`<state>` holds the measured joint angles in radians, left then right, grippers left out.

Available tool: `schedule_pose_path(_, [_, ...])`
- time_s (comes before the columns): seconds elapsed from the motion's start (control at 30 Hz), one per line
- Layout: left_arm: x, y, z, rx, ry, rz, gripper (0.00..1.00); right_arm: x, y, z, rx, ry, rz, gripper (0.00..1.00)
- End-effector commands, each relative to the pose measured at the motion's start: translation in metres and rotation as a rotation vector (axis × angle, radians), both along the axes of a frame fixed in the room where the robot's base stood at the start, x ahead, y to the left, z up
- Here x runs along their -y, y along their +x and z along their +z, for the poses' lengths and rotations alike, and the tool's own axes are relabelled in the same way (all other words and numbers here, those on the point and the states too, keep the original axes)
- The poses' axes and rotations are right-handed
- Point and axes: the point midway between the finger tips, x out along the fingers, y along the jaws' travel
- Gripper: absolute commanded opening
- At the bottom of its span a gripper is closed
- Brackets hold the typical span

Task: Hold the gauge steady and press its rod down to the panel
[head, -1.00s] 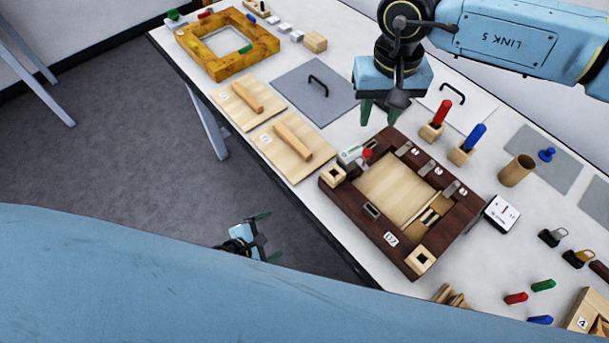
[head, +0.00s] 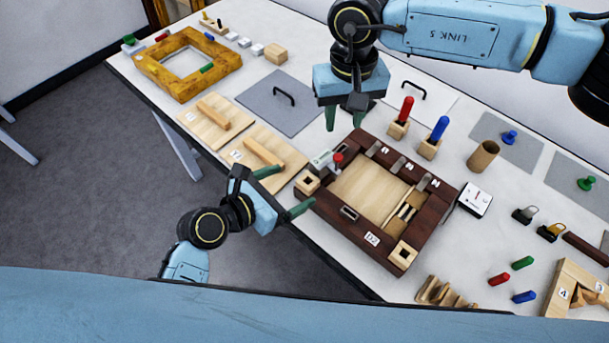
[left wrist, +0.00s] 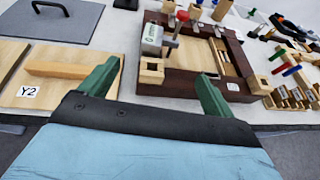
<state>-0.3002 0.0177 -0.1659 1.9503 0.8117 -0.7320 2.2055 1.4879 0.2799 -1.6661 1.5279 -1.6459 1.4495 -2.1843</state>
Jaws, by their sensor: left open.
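My left gripper (head: 284,190) is open and empty at the table's near edge, short of the gauge. My right gripper (head: 345,121) hangs above the table behind the gauge, its fingers apart with nothing seen between them.
A light wooden block with a square hole (head: 307,181) stands between my left gripper and the gauge. Two boards with wooden bars (head: 262,151) lie to the left. Red and blue pegs (head: 439,129) stand in holders behind the frame. A white dial box (head: 475,199) is to its right.

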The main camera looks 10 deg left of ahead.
Motion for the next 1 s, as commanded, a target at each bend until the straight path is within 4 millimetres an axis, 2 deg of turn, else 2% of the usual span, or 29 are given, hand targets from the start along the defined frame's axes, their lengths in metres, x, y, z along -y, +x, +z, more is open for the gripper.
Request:
schedule_pose_path(0.5, [0.058,0.065,-0.036,0.002,0.002,-0.002,0.89,0.0,0.0,0.0,0.0,0.0,0.0,0.36])
schedule_pose_path(0.7, [0.071,0.079,-0.044,0.001,0.001,-0.001,0.89,0.0,0.0,0.0,0.0,0.0,0.0,0.36])
schedule_pose_path(1.0, [0.076,0.084,-0.047,0.001,0.002,0.0,0.89,0.0,0.0,0.0,0.0,0.0,0.0,0.36])
